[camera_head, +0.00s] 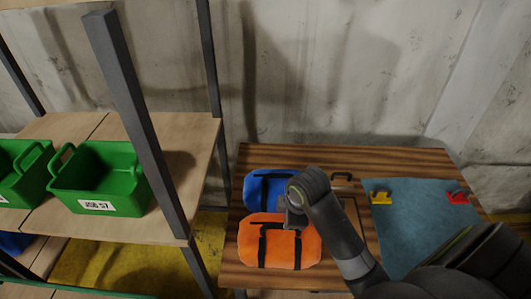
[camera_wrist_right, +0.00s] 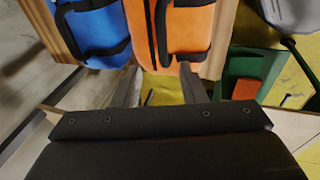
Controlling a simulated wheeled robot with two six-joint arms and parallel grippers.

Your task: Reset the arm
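My right arm comes in from the lower right of the head view, and its gripper (camera_head: 291,214) is over the table near the bags. In the right wrist view the two fingers of the right gripper (camera_wrist_right: 159,78) are apart with nothing seen held between them. An orange bag (camera_head: 294,252) with black straps lies on the table; it also shows just beyond the fingers in the wrist view (camera_wrist_right: 186,30). A blue bag (camera_head: 262,190) lies behind it, partly hidden by my arm. My left gripper is not in view.
A striped wooden table (camera_head: 330,156) carries a blue-grey mat (camera_head: 415,215) with a yellow clip (camera_head: 380,198) and a red clip (camera_head: 457,198). At left, a shelf (camera_head: 180,140) with a dark upright post (camera_head: 135,120) holds green bins (camera_head: 100,180).

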